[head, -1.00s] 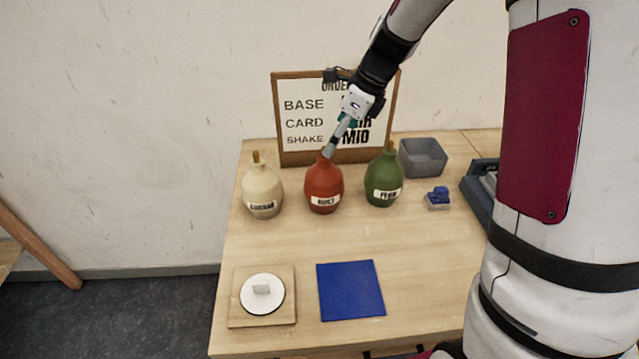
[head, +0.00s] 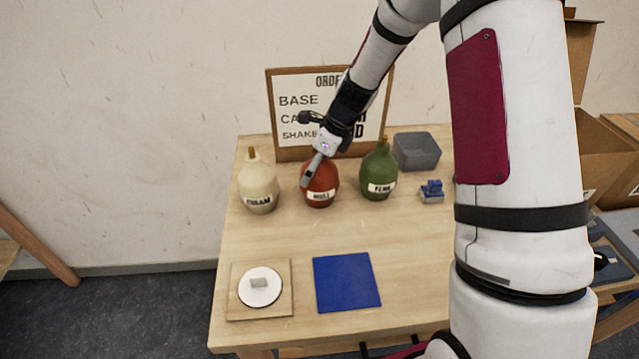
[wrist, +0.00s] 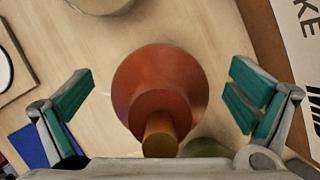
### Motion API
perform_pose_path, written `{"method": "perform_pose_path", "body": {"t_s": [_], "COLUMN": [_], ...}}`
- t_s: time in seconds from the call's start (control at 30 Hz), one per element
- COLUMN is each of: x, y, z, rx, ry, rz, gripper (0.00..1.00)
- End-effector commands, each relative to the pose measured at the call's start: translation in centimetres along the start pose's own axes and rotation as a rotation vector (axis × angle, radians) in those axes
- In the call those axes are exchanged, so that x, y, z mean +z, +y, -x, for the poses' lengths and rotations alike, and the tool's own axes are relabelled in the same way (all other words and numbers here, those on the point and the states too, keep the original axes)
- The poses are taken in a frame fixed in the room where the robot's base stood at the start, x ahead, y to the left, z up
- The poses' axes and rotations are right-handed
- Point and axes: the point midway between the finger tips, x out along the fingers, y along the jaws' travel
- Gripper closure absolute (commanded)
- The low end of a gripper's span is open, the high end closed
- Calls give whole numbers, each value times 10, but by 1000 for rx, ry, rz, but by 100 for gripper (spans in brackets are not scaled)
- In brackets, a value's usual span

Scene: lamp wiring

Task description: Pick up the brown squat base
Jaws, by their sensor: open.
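The brown squat base is a reddish-brown, round-bodied base with a tan stub on top and a white label. It stands upright on the table in the head view (head: 321,188), between a cream base (head: 258,187) and a green base (head: 379,173). In the wrist view the brown base (wrist: 160,80) lies between the two teal-padded fingers of my gripper (wrist: 158,98). There is a gap on both sides. My gripper (head: 308,178) is open and empty, and hides part of the brown base in the head view.
An order board (head: 287,88) stands behind the bases, partly covered by my arm. A grey bin (head: 417,151) and small blue part (head: 432,190) are to the right. A blue mat (head: 346,282) and a wooden plate with a white disc (head: 260,286) lie at the front.

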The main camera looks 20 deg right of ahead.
Motion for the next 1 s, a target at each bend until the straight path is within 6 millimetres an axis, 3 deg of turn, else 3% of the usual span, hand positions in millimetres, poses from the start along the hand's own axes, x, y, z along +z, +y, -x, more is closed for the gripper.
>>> {"method": "perform_pose_path", "body": {"t_s": [0.17,0.5,0.57,0.83,1.0], "x": [0,0,1,2,6], "y": [0,0,0,0,-1], "z": [0,0,1,2,12], "rx": [0,1,0,1,-2], "ry": [0,0,-1,-1,-2], "rz": [0,0,1,1,3], "gripper": [0,75,85,85,85]}}
